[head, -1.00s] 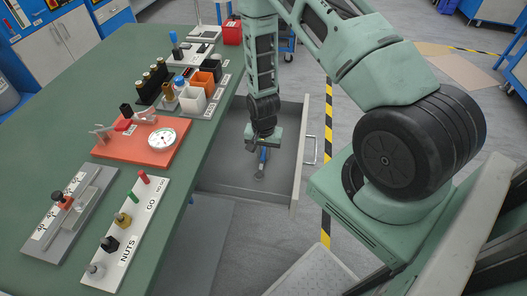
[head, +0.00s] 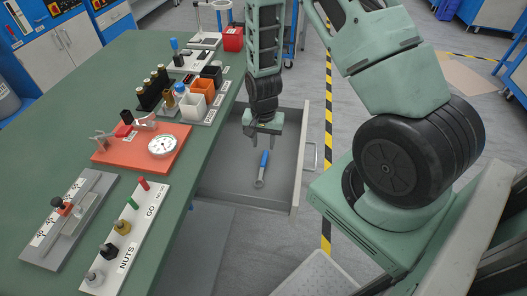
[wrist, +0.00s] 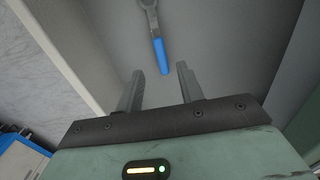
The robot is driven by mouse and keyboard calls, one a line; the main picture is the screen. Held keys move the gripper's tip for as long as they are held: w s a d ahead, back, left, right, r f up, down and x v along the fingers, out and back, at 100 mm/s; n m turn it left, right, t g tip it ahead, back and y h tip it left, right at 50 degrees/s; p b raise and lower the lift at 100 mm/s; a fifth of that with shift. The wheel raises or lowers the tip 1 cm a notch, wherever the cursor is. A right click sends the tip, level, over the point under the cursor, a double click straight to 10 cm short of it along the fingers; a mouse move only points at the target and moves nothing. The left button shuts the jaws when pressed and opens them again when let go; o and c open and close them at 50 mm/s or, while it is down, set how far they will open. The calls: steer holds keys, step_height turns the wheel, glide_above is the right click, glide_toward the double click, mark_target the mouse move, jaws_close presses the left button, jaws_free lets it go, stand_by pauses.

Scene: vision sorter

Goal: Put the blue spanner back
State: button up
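The blue spanner (head: 263,166) lies on the floor of the open grey drawer (head: 228,188). Its blue handle points toward my gripper and its grey metal head is at the far end from it. It also shows in the wrist view (wrist: 158,55), beyond the fingertips and apart from them. My gripper (head: 264,144) is above the drawer, just behind the spanner's handle end in the head view. In the wrist view its two fingers (wrist: 158,70) are spread, with nothing between them.
The green bench (head: 150,60) left of the drawer carries an orange board with a dial (head: 110,155), a white NUTS rack (head: 128,232), a grey slide fixture (head: 50,245) and small bins (head: 195,103). The drawer front with its handle (head: 311,165) stands at the right.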

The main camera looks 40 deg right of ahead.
steer(key=s+a+r+n+y, duration=0.1)
steer(key=s+a+r+n, duration=0.2)
steer(key=a+r+n, duration=0.8)
steer(key=s+a+r+n, duration=0.7)
steer(key=s+a+r, duration=0.6)
steer(key=s+r, duration=0.2)
steer(key=shift+s, duration=0.55)
